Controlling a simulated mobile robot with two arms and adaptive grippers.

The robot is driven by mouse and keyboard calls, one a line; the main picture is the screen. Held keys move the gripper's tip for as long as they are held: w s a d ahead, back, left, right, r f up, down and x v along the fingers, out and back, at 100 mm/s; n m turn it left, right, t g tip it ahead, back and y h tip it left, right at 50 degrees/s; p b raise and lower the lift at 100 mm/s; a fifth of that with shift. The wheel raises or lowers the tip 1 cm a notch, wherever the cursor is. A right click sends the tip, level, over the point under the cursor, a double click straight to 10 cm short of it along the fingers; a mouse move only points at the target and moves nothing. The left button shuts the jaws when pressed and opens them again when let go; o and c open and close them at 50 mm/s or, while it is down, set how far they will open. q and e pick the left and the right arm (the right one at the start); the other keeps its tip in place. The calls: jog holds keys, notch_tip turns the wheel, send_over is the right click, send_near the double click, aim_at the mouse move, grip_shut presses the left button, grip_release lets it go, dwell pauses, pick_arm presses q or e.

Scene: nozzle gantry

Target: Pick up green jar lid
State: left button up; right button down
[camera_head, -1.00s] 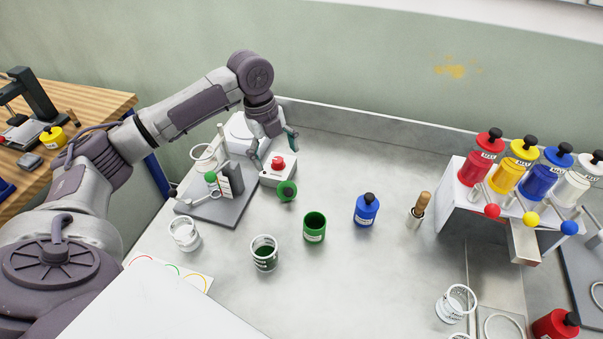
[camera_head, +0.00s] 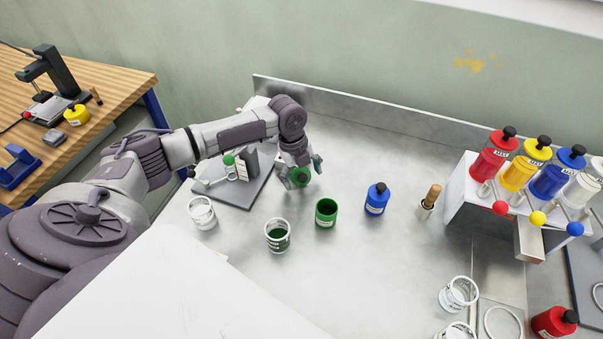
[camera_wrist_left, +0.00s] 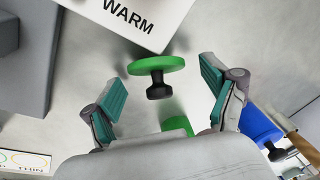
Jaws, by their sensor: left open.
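The green jar lid (camera_head: 300,176) lies on the metal table, partly hidden by my left gripper in the head view. In the left wrist view the lid (camera_wrist_left: 156,66) is a green disc with a black knob, between and a little beyond the open fingers. My left gripper (camera_head: 302,175) is open, with its teal pads (camera_wrist_left: 165,90) on either side of the lid and apart from it. An open green jar (camera_head: 326,213) stands to the right of and nearer than the lid. My right gripper is not in view.
A blue bottle (camera_head: 376,199) stands right of the green jar. A white box marked WARM (camera_wrist_left: 135,18) lies close beyond the lid. The dark stand (camera_head: 236,190) is left.

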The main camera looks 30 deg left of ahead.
pick_arm(q)
jog(key=shift+f, duration=0.4)
jog(key=c, duration=0.9)
jog(key=shift+r, duration=0.2)
